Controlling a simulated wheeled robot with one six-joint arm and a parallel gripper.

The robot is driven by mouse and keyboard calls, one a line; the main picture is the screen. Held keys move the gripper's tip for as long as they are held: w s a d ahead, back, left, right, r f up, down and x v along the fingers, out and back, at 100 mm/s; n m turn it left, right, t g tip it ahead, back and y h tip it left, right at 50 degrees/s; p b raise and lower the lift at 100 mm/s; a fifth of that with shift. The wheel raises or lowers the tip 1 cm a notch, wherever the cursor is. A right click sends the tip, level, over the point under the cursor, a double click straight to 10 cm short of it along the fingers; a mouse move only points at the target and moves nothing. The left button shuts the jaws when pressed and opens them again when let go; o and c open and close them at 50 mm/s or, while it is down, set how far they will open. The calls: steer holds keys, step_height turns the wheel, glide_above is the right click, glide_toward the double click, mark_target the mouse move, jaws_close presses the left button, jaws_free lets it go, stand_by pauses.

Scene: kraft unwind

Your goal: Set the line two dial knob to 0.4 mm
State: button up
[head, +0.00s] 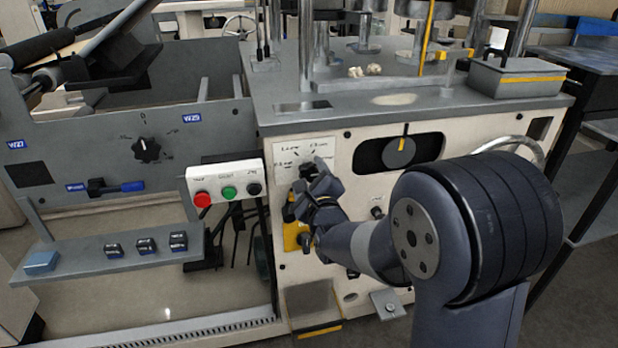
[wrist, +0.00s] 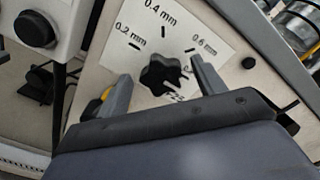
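The dial knob (wrist: 160,73) is black and lobed, on a white label plate (wrist: 205,28) in the wrist view. The plate reads 0.2 mm at left, 0.4 mm at top and 0.6 mm at right, with tick marks; a further mark is partly hidden by a finger. I cannot tell which mark the knob points to. My gripper (wrist: 160,69) is open, one finger on each side of the knob, with visible gaps. In the head view my gripper (head: 316,182) is in front of the plate (head: 305,150) and largely hides the knob.
A button box (head: 226,187) with red, green and black buttons stands left of the plate. Another black dial (head: 400,151) in a dark recess is to the right. A second selector knob (head: 146,149) is on the grey panel at left. Machine top (head: 395,100) overhangs above.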

steer(key=c, duration=0.9)
steer(key=shift+f+n+b, duration=0.1)
steer(key=shift+n+b, duration=0.2)
steer(key=shift+b, duration=0.1)
